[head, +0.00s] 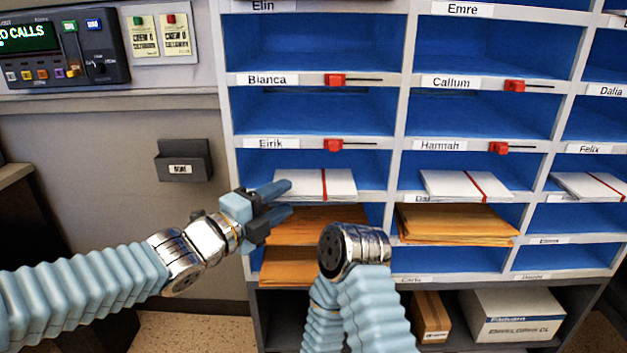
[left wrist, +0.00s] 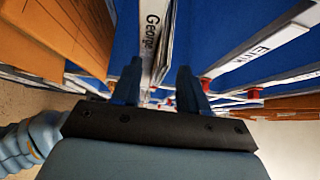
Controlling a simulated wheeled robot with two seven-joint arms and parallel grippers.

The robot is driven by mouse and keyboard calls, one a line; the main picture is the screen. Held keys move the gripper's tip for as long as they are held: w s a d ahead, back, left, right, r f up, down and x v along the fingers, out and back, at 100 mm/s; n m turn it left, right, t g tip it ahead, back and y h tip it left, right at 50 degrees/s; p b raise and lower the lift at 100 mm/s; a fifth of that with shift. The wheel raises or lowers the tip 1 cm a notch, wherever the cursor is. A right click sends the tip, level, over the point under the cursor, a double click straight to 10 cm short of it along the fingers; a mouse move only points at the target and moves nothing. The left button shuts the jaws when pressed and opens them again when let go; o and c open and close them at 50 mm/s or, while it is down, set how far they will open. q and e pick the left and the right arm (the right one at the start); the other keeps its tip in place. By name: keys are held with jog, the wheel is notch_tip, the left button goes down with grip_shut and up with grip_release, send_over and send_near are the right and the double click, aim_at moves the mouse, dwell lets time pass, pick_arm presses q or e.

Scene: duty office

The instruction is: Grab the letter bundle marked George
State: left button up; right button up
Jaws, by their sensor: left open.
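A white letter bundle (head: 335,184) with a red band lies in the left-column compartment below the Eirik label. In the left wrist view a George label (left wrist: 152,35) is on the shelf edge, right beside the thin white edge of the bundle (left wrist: 168,45). My left gripper (head: 287,200) is open at the front left of this bundle, one finger above the other. In the left wrist view the George edge and the bundle lie between its fingers (left wrist: 160,88). Contact cannot be told. The head view hides the George label behind the gripper. My right arm's metal wrist shows, but not its fingers.
Brown envelopes (head: 316,228) lie in the compartment below, with more (head: 455,224) to the right. Another white bundle (head: 465,185) lies under Hannah. Red sliders (head: 334,145) sit on shelf edges. Cardboard boxes (head: 512,315) stand at the bottom. A small wall holder (head: 184,161) is at left.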

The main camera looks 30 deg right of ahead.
pick_arm(q)
jog(key=shift+w+d, duration=0.2)
jog(key=shift+d, duration=0.35)
grip_shut()
